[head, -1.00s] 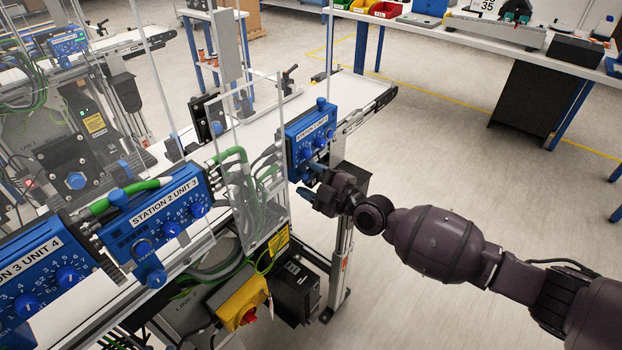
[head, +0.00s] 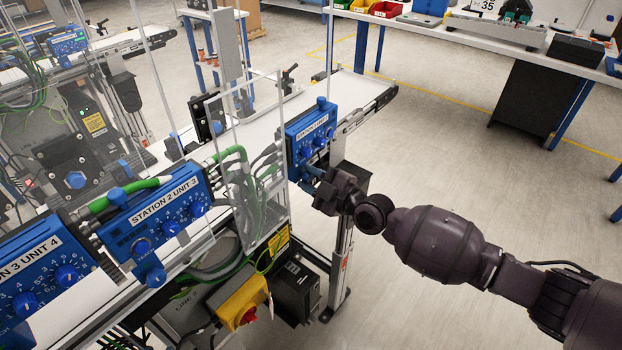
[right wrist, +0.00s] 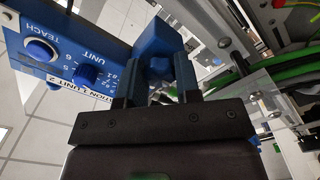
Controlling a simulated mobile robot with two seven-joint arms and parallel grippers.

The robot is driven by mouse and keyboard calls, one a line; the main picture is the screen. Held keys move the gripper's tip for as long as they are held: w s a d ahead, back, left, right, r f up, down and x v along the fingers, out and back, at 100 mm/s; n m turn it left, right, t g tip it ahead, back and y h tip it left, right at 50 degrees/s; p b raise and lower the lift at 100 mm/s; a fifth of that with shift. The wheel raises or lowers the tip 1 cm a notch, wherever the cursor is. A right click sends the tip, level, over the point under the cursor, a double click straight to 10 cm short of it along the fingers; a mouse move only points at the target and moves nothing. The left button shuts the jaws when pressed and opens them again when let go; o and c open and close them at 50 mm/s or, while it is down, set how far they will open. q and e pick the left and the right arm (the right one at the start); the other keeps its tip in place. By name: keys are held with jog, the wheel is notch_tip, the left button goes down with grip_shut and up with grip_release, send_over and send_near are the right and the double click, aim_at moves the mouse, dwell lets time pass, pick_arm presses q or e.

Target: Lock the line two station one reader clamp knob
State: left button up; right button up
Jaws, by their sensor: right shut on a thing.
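The station 1 reader (head: 311,137) is a blue box on the near side of the conveyor, with small blue dials on its face. In the right wrist view its label (right wrist: 92,92) reads Station 1 Unit 2. A blue clamp knob (right wrist: 156,48) sits at the reader's end. My right gripper (right wrist: 157,72) is shut on this knob, with one finger on each side. In the head view my right gripper (head: 313,182) is just below the reader, and the fingers mostly hide the knob. My left gripper is not in view.
A clear guard panel (head: 252,170) stands left of the reader, close to the gripper. The station 2 reader (head: 160,222) with green cables is further left. A yellow switch box (head: 238,300) hangs below. Open floor lies to the right, with a workbench (head: 480,35) behind.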

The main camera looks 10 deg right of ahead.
jog(key=m+b, duration=0.1)
jog(key=m, duration=0.4)
jog(key=m+b, duration=0.1)
jog(key=m, duration=0.3)
jog(key=shift+m, duration=0.3)
jog(key=m+b, duration=0.1)
jog(key=m, duration=0.3)
jog(key=shift+m, duration=2.5)
jog(key=o, duration=0.9)
jog(key=shift+b, duration=0.3)
jog(key=b+v, duration=0.1)
jog(key=v, duration=0.9)
jog(key=shift+s+d+r, duration=0.1)
jog(key=shift+s+d, duration=0.15)
jog(key=shift+s, duration=0.05)
